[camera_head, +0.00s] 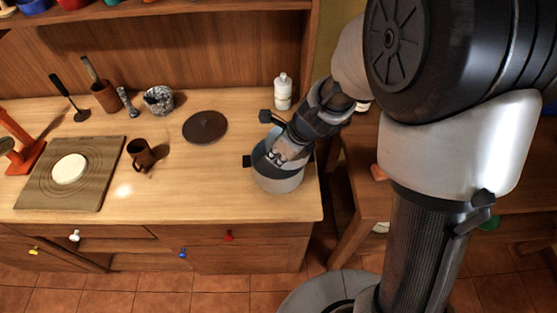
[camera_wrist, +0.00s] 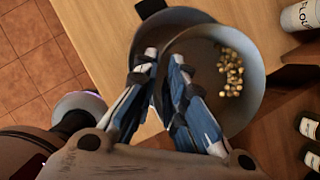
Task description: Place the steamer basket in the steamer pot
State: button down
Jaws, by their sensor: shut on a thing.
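The steamer pot (camera_head: 279,184) is a grey round pot with dark handles at the right end of the counter; it also shows in the wrist view (camera_wrist: 182,18). The steamer basket (camera_wrist: 204,72) is a grey round bowl with several small yellow pieces inside. It overlaps the pot's opening, off-centre towards the right; I cannot tell how deep it sits. My gripper (camera_wrist: 165,62) is shut on the basket's near-left wall, one finger on each side. In the head view my gripper (camera_head: 277,155) reaches down over the pot and hides most of the basket.
A white flour bottle (camera_head: 283,92) stands behind the pot. A dark round disc (camera_head: 205,127) and a brown mug (camera_head: 141,154) lie to the left. A board with white dough (camera_head: 69,168) is farther left. The counter's front right corner is close to the pot.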

jog(key=shift+f, duration=0.3)
jog(key=shift+f, duration=0.1)
jog(key=shift+f+b, duration=0.35)
jog(key=shift+f, duration=0.05)
jog(key=c, duration=1.7)
grip_release()
jog(key=shift+o, duration=0.2)
